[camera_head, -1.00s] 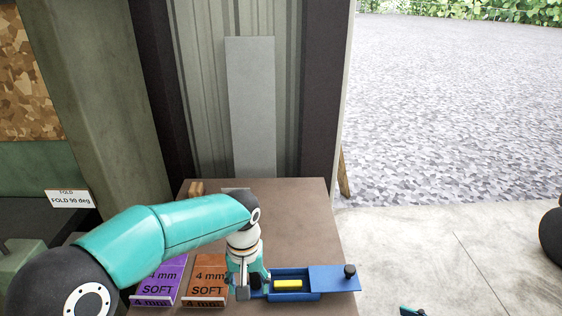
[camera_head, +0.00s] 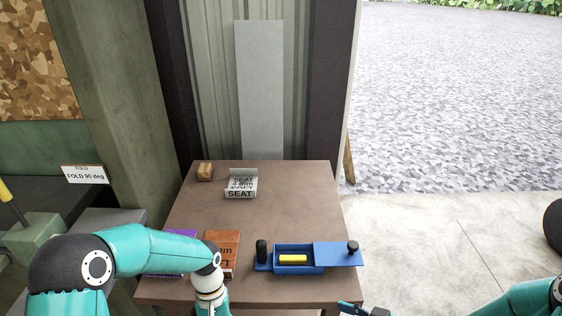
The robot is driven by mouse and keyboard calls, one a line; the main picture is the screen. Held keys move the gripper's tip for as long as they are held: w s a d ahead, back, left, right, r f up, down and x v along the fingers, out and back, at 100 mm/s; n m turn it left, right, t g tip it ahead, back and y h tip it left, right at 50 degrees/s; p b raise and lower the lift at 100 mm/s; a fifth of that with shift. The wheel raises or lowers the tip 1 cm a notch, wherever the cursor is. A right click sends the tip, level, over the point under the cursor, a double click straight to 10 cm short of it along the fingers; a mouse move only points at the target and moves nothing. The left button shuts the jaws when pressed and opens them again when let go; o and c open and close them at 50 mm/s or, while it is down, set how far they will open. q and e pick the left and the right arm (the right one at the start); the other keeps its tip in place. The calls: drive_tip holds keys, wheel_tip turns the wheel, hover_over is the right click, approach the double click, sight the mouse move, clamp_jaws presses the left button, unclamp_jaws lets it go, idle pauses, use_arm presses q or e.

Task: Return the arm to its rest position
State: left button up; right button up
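My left arm, teal with dark joints, comes in from the left and bends down over the near left part of the brown table (camera_head: 290,210). Its pale wrist shows in front of the orange block, and its gripper is cut off by the bottom edge. My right gripper (camera_head: 362,309) shows only in part at the bottom edge, right of the table; its opening cannot be made out. My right arm enters at the lower right corner. Neither visible arm part appears to hold anything.
The table's middle is clear.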

drive_tip(key=s+a+f+m+g+h, duration=0.1)
drive_tip(key=s+a+f+m+h, duration=0.15)
drive_tip(key=a+f, duration=0.35)
use_arm(q)
drive_tip(key=s+d+f+t+h, duration=0.2)
drive_tip(key=s+f+t+h, duration=0.1)
drive_tip(key=s+f, duration=0.9)
drive_tip(key=shift+s+d+t, duration=0.15)
drive_tip(key=shift+s+t, duration=0.1)
drive_tip(key=shift+t, duration=0.55)
use_arm(e)
drive_tip(key=s+d+f+m+g+h, duration=0.2)
drive_tip(key=s+f+m+g, duration=0.1)
drive_tip(key=s+f, duration=0.2)
drive_tip(key=s+d+f+m+g+h, duration=0.2)
drive_tip(key=s+f+m+g, duration=0.1)
drive_tip(key=s, duration=0.4)
drive_tip(key=shift+s+d+f+m+h, duration=0.3)
drive_tip(key=shift+f+m, duration=0.45)
drive_tip(key=shift+f, duration=0.65)
